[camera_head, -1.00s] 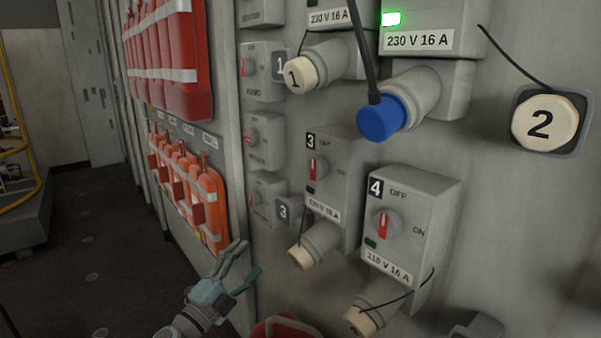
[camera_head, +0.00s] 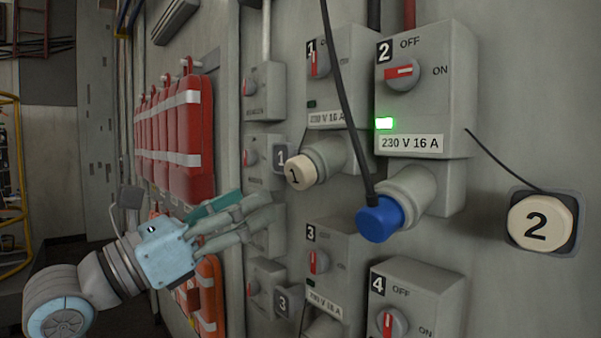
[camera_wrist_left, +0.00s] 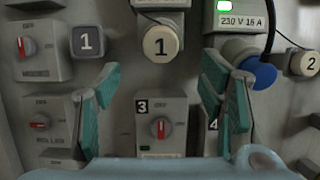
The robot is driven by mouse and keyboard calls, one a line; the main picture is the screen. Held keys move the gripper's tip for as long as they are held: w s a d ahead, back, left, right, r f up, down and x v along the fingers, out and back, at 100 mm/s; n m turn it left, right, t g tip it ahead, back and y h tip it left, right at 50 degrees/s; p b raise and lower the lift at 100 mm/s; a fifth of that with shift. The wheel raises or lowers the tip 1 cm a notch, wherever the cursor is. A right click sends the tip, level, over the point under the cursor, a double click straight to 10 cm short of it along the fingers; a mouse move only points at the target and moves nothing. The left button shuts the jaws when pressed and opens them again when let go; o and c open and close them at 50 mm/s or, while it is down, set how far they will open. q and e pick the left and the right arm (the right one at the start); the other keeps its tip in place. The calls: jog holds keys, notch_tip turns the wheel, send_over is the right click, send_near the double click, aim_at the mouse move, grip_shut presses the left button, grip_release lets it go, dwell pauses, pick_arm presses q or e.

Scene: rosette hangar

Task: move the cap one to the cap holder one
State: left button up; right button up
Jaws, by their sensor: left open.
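Cap one (camera_head: 301,172) is a cream round cap marked 1, on the socket under switch box 1. It also shows in the left wrist view (camera_wrist_left: 160,43), ahead of the fingers. Cap holder one (camera_head: 281,158) is a small grey square marked 1 on the wall, left of the cap; in the left wrist view (camera_wrist_left: 87,41) it looks empty. My left gripper (camera_head: 262,207) is open and empty, below and left of cap one, apart from it. In the left wrist view the teal-padded fingers (camera_wrist_left: 166,95) stand wide apart. My right gripper is not seen.
A blue plug (camera_head: 380,219) with a black cable sits in the socket of box 2, whose green light is lit. Cap 2 (camera_head: 541,223) is in its holder at right. Boxes 3 (camera_head: 331,255) and 4 (camera_head: 402,300) stick out below. Red cases (camera_head: 184,130) hang at left.

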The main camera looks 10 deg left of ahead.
aim_at(294, 176)
pick_arm(q)
jog(key=p+x, duration=0.5)
jog(key=x, duration=0.3)
jog(key=shift+r+p, duration=0.2)
jog(key=shift+p, duration=0.15)
jog(key=shift+w+d, duration=0.3)
jog(key=shift+w, duration=0.1)
jog(key=shift+p, duration=0.5)
dwell(0.5)
grip_shut()
